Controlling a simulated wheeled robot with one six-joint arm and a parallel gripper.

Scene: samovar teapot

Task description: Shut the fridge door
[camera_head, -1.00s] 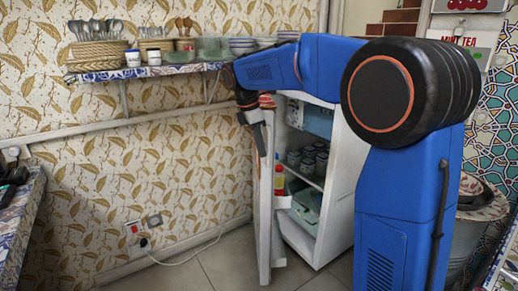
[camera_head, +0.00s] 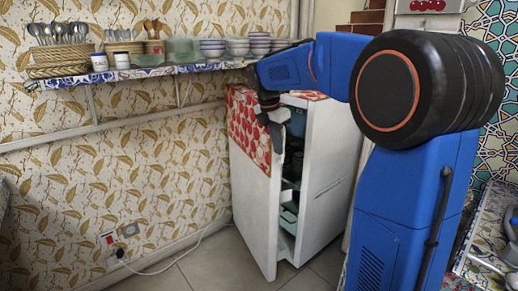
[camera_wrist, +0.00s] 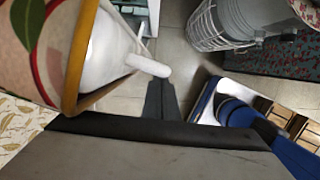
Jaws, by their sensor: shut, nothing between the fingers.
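The white fridge (camera_head: 327,165) stands against the patterned wall in the head view. Its door (camera_head: 255,205) is partly open, with a red patterned cover over its upper part. A narrow dark gap between door and body shows shelves with items inside. My gripper (camera_head: 277,130) is shut and empty at the upper free edge of the door, by the gap. It looks close to or touching the door edge; exact contact is hard to tell. In the wrist view my dark fingers (camera_wrist: 160,100) point down over the floor, beside a pale surface with a brown edge.
A wall shelf (camera_head: 140,72) with cutlery baskets, jars and stacked bowls (camera_head: 212,48) runs above, close to my forearm. A cable and a socket (camera_head: 108,238) are low on the wall. Tiled floor (camera_head: 215,265) in front of the fridge is free.

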